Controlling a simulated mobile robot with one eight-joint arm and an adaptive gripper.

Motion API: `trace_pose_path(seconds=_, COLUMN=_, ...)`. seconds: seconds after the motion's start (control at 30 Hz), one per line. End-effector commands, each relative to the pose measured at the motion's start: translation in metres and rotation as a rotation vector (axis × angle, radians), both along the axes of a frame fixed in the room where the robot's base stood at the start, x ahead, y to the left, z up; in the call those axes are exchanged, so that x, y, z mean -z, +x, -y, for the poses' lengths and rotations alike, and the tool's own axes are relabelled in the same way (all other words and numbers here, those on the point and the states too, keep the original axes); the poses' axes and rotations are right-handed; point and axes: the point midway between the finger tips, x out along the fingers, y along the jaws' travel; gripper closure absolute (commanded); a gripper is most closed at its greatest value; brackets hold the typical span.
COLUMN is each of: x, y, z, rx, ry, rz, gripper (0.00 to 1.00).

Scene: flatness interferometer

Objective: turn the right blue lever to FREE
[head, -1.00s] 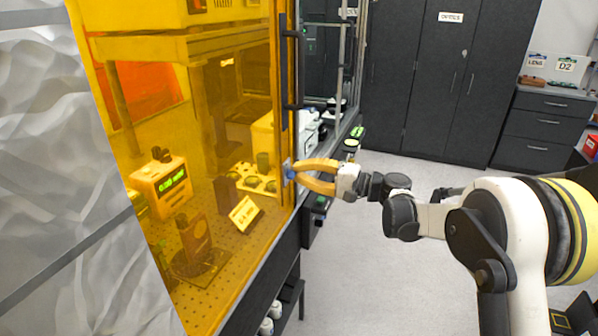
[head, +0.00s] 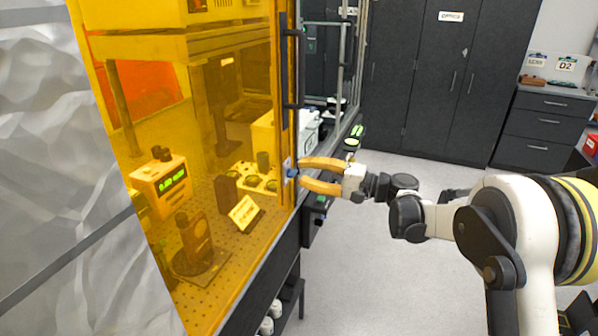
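The blue lever (head: 291,172) sits on a small pale plate at the front edge of the amber enclosure panel. My gripper (head: 301,171) is just to the right of the lever. Its two yellow fingers are spread, one above and one below the lever's height, with a gap between the tips. Nothing shows held between them. The lever's exact angle and any FREE marking are too small to read.
The amber panel (head: 225,100) with a black vertical handle (head: 290,60) stands left of my gripper. Behind it are instruments, including a box with a green display (head: 172,182). A dark ledge with small items runs beyond. The floor (head: 375,270) below my arm is clear.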

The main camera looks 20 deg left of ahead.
Motion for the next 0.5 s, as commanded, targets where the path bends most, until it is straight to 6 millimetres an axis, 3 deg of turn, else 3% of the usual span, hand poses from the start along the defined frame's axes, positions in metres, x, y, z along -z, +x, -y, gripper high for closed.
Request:
trace_pose_path(seconds=0.3, x=0.000, y=-0.005, z=0.072, rx=0.005, ry=0.000, rz=0.000, gripper=0.70)
trace_pose_path(seconds=0.5, x=0.000, y=-0.008, z=0.097, rx=0.001, ry=0.000, rz=0.000, gripper=0.70)
